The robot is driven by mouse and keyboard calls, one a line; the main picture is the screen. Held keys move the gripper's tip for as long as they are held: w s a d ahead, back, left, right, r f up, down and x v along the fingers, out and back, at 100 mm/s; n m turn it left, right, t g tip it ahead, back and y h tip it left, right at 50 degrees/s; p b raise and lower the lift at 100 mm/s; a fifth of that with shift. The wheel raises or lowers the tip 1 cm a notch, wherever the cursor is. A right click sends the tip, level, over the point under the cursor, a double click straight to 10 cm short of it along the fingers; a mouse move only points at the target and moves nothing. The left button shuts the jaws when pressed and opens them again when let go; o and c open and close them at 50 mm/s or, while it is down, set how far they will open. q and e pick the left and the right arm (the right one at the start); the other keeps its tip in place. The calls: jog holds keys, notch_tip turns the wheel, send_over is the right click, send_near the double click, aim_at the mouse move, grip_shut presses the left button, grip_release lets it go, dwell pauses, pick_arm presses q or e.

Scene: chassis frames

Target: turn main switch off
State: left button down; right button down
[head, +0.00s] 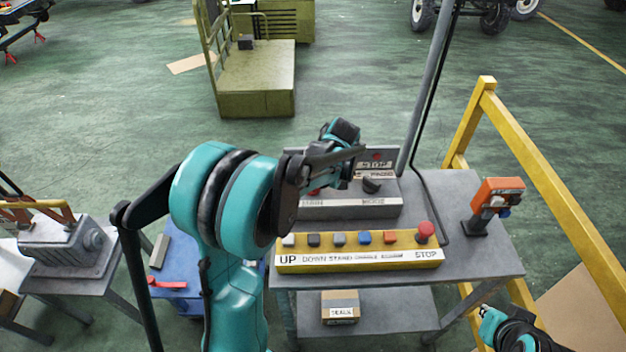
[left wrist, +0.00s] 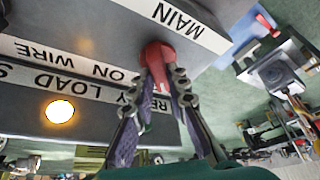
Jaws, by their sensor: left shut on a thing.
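The main switch is a red knob (left wrist: 157,54) on a grey panel, beside a white label reading MAIN that appears upside down in the left wrist view. My left gripper (left wrist: 161,78) is shut on this knob, one finger on each side. In the head view, my left arm reaches over the table to the grey control box (head: 345,208) and hides much of it. A bit of red shows there beside my arm. The switch's exact angle is hard to tell. Part of my right arm's end (head: 505,328) shows at the lower right; its fingers are not clear.
A yellow button box (head: 360,262) with several buttons and a red STOP knob (head: 425,231) stands in front on the grey table (head: 470,262). An orange device (head: 497,196) stands at right, near a yellow rail (head: 560,165). A lit round lamp (left wrist: 60,111) is on the panel.

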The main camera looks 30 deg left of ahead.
pick_arm(q)
jog(key=shift+n, duration=0.5)
jog(key=c, duration=1.5)
grip_release()
jog(key=shift+r, duration=0.1)
jog(key=v, duration=1.1)
jog(key=shift+w+d+r, duration=0.15)
jog(key=shift+d+r, duration=0.1)
jog(key=shift+r, duration=0.1)
